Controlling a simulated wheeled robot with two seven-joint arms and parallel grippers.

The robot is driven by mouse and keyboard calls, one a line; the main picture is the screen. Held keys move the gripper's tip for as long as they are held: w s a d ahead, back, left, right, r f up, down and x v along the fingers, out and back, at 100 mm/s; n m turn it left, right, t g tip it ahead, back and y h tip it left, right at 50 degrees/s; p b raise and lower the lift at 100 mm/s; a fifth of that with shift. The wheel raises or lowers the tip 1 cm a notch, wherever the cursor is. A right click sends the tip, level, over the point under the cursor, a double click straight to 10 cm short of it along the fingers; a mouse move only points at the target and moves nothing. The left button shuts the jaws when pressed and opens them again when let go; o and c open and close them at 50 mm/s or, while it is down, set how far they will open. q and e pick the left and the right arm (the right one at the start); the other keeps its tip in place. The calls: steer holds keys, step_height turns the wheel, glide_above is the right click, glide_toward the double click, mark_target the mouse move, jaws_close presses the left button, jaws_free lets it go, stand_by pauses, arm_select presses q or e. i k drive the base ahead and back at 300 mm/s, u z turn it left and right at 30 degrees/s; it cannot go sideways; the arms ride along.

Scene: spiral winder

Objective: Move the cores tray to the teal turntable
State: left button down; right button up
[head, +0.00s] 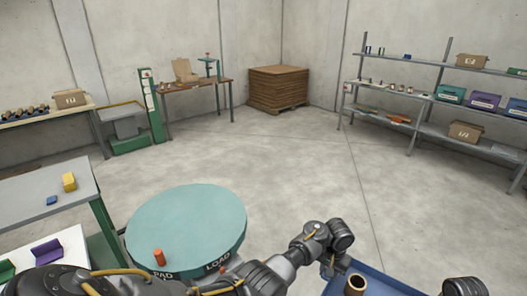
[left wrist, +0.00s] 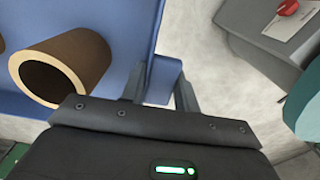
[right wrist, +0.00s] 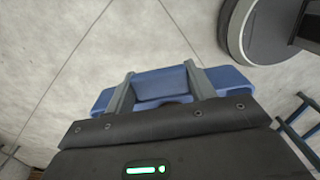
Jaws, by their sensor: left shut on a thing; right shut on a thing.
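The blue cores tray (head: 385,285) is at the bottom edge of the head view, partly cut off, with a brown hollow core (head: 355,284) standing in it. The core also shows in the left wrist view (left wrist: 65,65). My left gripper (left wrist: 160,88) is shut on a blue tray handle (left wrist: 163,78). My right gripper (right wrist: 160,88) is shut on another blue handle (right wrist: 160,82), with bare floor beyond it. The round teal turntable (head: 187,225) lies left of the tray, apart from it. A small orange peg (head: 159,257) stands near its front edge, beside lettering reading PAD and LOAD.
A grey table (head: 40,197) with yellow and blue blocks stands left of the turntable. My left arm crosses in front of the turntable. A grey box with a red knob (left wrist: 288,7) shows in the left wrist view. Shelves (head: 430,98) stand far right; the middle floor is clear.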

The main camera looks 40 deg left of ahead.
mark_target(187, 218)
steer(key=u, duration=0.3)
steer(key=i, duration=1)
steer(key=u, duration=1.55)
steer(key=i, duration=0.7)
steer(key=u, duration=0.75)
